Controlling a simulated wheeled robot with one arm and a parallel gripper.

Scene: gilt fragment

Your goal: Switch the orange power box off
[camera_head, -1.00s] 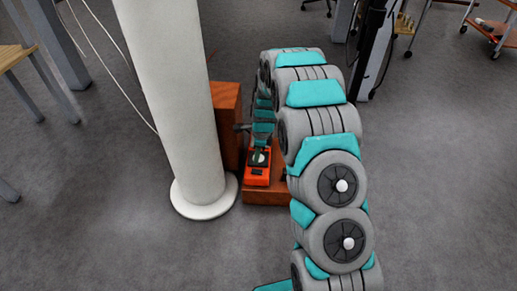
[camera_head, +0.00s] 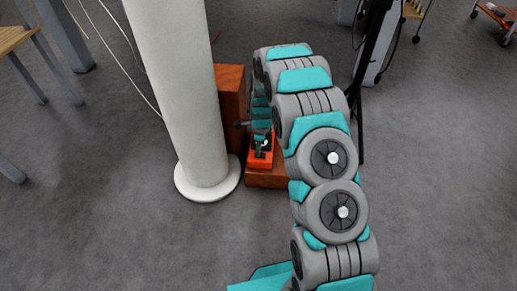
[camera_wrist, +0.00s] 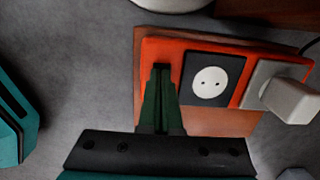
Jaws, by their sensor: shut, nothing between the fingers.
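The orange power box (camera_head: 260,160) lies on a reddish-brown wooden base beside the foot of the white column. In the wrist view the orange box (camera_wrist: 174,49) carries a dark-framed round white socket (camera_wrist: 207,82) and, at its right, a grey outlet with a white plug (camera_wrist: 291,100) in it. My gripper (camera_wrist: 162,72) is shut and empty, its green fingertips over the left part of the box. The fingers hide that part, and I cannot see a switch or tell whether the tips touch the box. In the head view my arm hangs down above the box.
A thick white column (camera_head: 185,100) with a round foot stands just left of the box. A wooden block (camera_head: 232,105) rises behind it. A dark upright stand (camera_head: 365,75) is to the right. Grey floor (camera_head: 440,200) is clear at right.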

